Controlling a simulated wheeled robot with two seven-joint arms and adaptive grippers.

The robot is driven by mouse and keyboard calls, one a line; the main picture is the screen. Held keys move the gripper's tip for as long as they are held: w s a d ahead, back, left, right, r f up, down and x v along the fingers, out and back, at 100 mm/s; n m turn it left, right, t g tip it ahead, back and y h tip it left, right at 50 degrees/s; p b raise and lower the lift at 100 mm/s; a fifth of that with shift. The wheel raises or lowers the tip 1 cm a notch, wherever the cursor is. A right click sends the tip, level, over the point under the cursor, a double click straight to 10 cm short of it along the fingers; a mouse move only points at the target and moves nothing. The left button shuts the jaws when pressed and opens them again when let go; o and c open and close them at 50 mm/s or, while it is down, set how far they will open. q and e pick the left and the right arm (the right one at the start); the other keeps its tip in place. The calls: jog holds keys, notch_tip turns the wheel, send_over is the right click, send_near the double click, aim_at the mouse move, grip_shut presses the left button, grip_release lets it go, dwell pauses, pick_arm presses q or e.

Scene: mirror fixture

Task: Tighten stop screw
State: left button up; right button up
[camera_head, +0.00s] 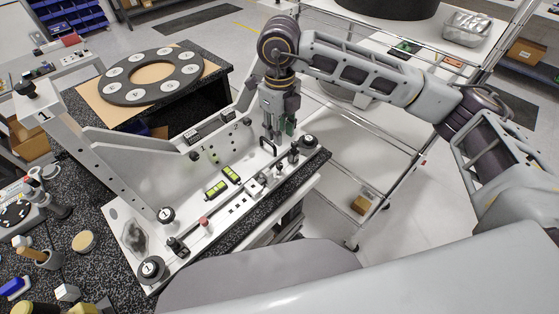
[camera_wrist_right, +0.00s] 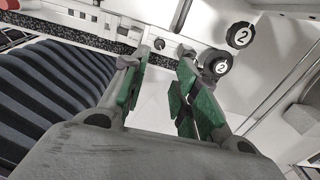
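The white fixture (camera_head: 130,160) stands on a dark speckled bench, with several black knobs on it. One knob (camera_head: 308,140) sits at the right end of its base plate. Two more, a knob (camera_head: 166,214) and a larger knob (camera_head: 150,268), are at the near left end. I cannot tell which is the stop screw. My right gripper (camera_head: 280,132) points down over the right end of the plate. In the right wrist view its green-padded fingers (camera_wrist_right: 160,75) are apart and nothing shows between them. A knob marked 2 (camera_wrist_right: 217,62) appears beside the right fingertip; another (camera_wrist_right: 241,35) is beyond. My left gripper is out of view.
Green-yellow level vials (camera_head: 222,182) and a red knob (camera_head: 204,221) sit on the plate. A dark ring with white discs (camera_head: 150,76) lies behind. A metal-framed cart (camera_head: 370,150) stands right of the bench. Small items, including a beige disc (camera_head: 84,242), crowd the bench's left.

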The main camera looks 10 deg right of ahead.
aim_at(279, 165)
jog(key=shift+f, duration=0.1)
jog(key=shift+f+p, duration=1.4)
jog(key=shift+f, duration=5.4)
jog(key=shift+c, duration=0.5)
grip_shut()
